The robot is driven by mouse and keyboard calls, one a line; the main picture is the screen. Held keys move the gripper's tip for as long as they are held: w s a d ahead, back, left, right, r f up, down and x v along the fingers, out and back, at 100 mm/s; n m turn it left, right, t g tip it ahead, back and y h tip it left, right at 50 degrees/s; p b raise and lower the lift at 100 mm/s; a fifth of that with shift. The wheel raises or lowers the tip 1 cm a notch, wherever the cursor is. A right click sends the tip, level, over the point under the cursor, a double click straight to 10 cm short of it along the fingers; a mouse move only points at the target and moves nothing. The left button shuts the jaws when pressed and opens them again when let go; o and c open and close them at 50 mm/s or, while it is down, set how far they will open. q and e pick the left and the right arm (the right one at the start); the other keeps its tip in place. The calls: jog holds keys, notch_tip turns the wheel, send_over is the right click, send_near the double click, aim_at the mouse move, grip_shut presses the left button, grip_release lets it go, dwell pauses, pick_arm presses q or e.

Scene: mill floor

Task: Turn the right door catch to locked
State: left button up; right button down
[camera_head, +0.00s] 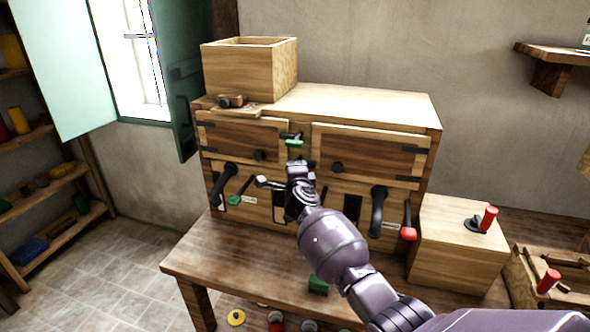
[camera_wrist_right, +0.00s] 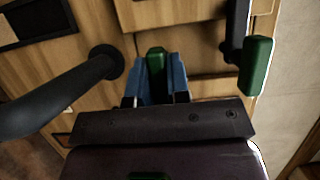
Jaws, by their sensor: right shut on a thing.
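A wooden cabinet (camera_head: 330,102) stands on the table, with a left door (camera_head: 225,137) and a right door (camera_head: 375,152), both shut. Small green catch parts (camera_head: 293,140) show between the doors. My right gripper (camera_head: 299,166) is at the cabinet front, just below them. In the right wrist view its blue fingers (camera_wrist_right: 161,78) are shut on a green grip (camera_wrist_right: 156,60). The gripper hides part of this grip, and its exact angle is hard to tell. My left gripper is not in view.
Black curved handles (camera_head: 378,211), a lever with a red grip (camera_head: 408,232) and one with a green grip (camera_head: 235,200) stick out below the doors. A wooden box with a red-handled crank (camera_head: 487,219) stands at right. An open box (camera_head: 250,67) sits on top.

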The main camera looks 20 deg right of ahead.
jog(key=shift+f, duration=0.1)
jog(key=c, duration=1.1)
grip_release()
jog(key=v, duration=1)
jog(key=shift+s, duration=0.4)
jog(key=shift+a, duration=0.1)
